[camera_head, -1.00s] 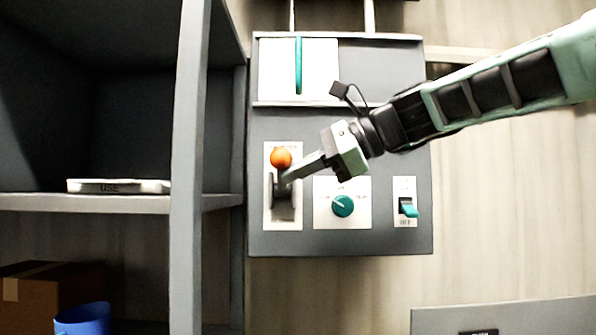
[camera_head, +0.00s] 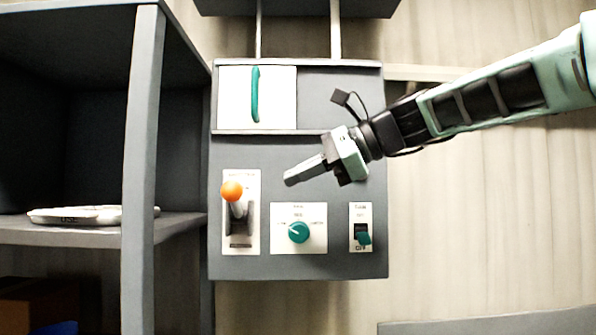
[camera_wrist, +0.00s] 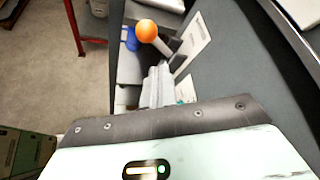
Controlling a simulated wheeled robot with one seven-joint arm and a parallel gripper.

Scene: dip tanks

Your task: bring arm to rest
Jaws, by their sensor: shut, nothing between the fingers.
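My gripper (camera_head: 290,180) is shut and empty in the head view. It hovers in front of the grey control panel (camera_head: 375,150), to the right of the orange-knobbed lever (camera_head: 232,191) and apart from it. My arm reaches in from the right edge. In the wrist view my gripper's fingers (camera_wrist: 157,82) are together, and the orange knob (camera_wrist: 147,31) shows beyond their tips.
The panel carries a teal dial (camera_head: 299,232), a teal switch (camera_head: 363,238) and a teal bar handle (camera_head: 255,94) on a white plate. A grey shelf (camera_head: 145,160) with a white tray (camera_head: 80,215) stands close on the left. The wall at right is clear.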

